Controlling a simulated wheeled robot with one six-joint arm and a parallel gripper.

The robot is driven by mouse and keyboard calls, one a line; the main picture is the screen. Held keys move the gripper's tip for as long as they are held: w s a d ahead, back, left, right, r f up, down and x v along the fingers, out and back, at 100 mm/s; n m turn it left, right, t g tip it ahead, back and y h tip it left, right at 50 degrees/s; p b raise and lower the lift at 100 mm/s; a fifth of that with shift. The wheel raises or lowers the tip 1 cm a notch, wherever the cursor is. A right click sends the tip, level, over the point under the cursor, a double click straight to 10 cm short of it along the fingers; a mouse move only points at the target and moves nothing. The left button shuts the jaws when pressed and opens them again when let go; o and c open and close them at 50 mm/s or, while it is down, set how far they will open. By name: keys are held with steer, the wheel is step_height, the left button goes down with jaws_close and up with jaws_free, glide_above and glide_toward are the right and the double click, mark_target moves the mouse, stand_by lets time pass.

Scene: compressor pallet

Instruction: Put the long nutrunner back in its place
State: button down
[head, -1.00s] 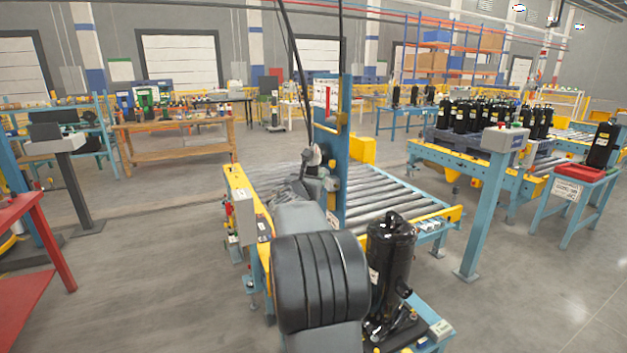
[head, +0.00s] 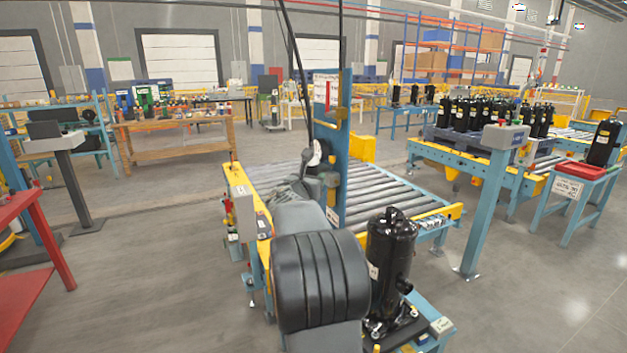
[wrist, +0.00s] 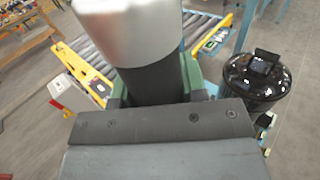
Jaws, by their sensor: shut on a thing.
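The long nutrunner shows large in the wrist view as a silver cylinder (wrist: 135,20) above a black body (wrist: 148,84). My gripper (wrist: 155,92) is shut on that black body, with green parts of the jaws on either side. In the head view the nutrunner (head: 316,153) is small, beside the blue post (head: 346,140), under hanging cables. My gripper (head: 320,180) is there too, largely hidden behind my arm. I cannot tell whether the tool touches the post. The nutrunner's lower end is hidden, and I cannot make out a holder for it.
A black compressor (head: 389,255) stands upright close right of my arm; its round top (wrist: 257,78) shows in the wrist view. A roller conveyor (head: 395,195) lies behind the post.

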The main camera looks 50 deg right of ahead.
steer(key=shift+f+b, duration=1.35)
steer(key=shift+b, duration=0.1)
stand_by(0.4)
steer(key=c, duration=0.9)
jaws_free()
steer(key=o, duration=0.3)
steer(key=shift+f, duration=0.3)
steer(key=v, duration=0.9)
steer(key=b+v, duration=0.1)
steer(key=v, duration=0.4)
steer(key=shift+d+r, duration=0.1)
steer(key=shift+r, duration=0.2)
